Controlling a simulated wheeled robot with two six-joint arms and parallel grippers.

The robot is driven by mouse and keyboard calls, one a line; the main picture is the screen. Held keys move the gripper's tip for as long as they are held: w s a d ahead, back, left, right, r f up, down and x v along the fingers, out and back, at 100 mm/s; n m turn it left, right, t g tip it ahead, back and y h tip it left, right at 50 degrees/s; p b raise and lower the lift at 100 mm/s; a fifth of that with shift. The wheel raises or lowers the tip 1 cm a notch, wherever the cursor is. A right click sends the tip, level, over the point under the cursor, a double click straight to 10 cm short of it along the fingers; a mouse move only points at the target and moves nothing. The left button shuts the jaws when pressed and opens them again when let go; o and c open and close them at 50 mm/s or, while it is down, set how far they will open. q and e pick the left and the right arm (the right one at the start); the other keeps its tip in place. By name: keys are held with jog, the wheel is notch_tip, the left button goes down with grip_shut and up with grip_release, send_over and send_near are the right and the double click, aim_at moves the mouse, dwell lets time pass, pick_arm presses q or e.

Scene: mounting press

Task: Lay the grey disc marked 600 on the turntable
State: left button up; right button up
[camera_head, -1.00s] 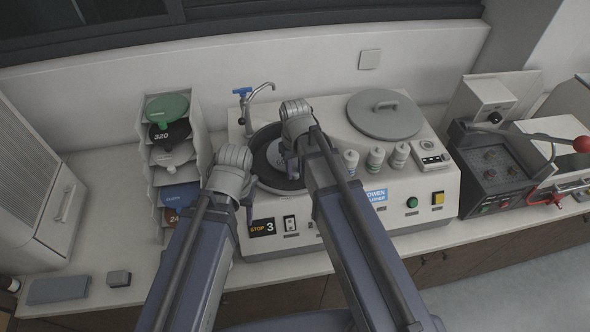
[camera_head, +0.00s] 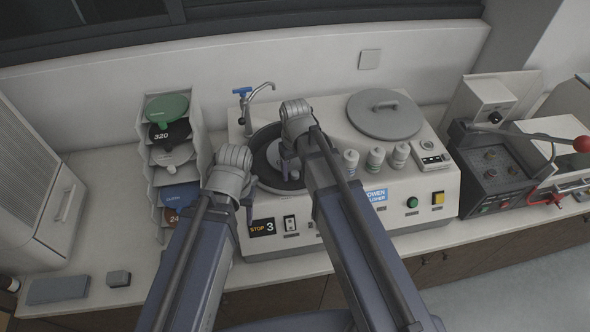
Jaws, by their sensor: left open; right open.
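The turntable (camera_head: 261,141) is a dark round platter at the left of the white polishing machine. A lighter grey round area (camera_head: 274,152) shows at its middle, partly behind my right gripper; I cannot read any mark on it. A grey disc (camera_head: 172,154) sits on a middle shelf of the rack, with no readable number. My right gripper (camera_head: 289,168) is open, pointing down over the turntable's right part. My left gripper (camera_head: 247,209) is open at the machine's front left, between rack and turntable. Both arms hide parts of the machine.
The rack (camera_head: 147,174) also holds a green disc (camera_head: 166,107), a black disc marked 320 (camera_head: 172,134) and a blue disc (camera_head: 181,195). A tap (camera_head: 262,91) stands behind the turntable. Bottles (camera_head: 375,159) and a grey lid (camera_head: 385,117) are to the right.

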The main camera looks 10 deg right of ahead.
jog(key=shift+r+p, duration=3.85)
jog(key=shift+r, duration=0.1)
pick_arm(q)
notch_tip(320, 180, up, 8)
jog(key=shift+s+f, duration=0.15)
jog(key=shift+f, duration=0.05)
pick_arm(e)
jog(key=shift+s+f, duration=0.15)
